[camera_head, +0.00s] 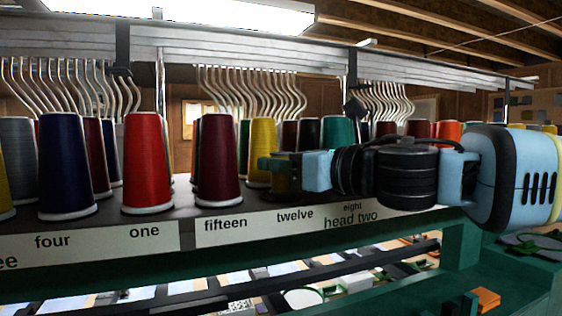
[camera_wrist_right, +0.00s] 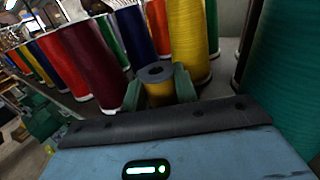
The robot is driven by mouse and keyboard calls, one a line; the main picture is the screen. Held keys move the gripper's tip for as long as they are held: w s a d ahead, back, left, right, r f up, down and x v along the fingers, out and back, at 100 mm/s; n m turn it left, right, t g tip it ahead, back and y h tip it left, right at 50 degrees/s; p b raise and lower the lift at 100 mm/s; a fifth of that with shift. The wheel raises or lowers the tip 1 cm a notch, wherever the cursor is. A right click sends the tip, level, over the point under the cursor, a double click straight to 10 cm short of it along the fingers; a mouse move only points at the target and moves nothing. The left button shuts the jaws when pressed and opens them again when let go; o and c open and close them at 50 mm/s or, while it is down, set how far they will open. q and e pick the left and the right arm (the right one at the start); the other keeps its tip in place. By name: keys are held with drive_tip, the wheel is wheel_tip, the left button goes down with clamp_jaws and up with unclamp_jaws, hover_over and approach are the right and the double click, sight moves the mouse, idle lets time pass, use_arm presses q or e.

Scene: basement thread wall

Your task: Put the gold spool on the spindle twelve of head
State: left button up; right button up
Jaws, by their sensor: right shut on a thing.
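My right gripper (camera_head: 285,163) reaches in from the right, just above the label "twelve" (camera_head: 295,214). It is shut on a short gold spool (camera_head: 283,184), partly hidden by the fingers in the head view. In the right wrist view the gold spool (camera_wrist_right: 159,89) stands between the green fingers (camera_wrist_right: 157,88), its grey, holed top facing the camera. It is at the front row of the rack, beside the maroon spool above "fifteen". The spindle itself is hidden, and I cannot tell whether the spool is seated on it. My left gripper is not in view.
A maroon spool (camera_head: 218,160) stands close left of the gripper. A tall yellow spool (camera_head: 262,145) stands right behind the held spool, and a teal spool (camera_wrist_right: 283,85) rises close on the right in the wrist view. Bent metal guides (camera_head: 250,92) hang above the rack.

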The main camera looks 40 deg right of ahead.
drive_tip(key=o, duration=1.1)
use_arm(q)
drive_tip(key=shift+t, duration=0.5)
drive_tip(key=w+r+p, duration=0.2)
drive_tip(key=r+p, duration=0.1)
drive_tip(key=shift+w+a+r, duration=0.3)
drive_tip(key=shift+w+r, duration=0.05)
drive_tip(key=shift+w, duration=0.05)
use_arm(e)
drive_tip(key=v, duration=0.8)
drive_tip(key=shift+r, duration=0.1)
drive_tip(key=shift+w, duration=0.1)
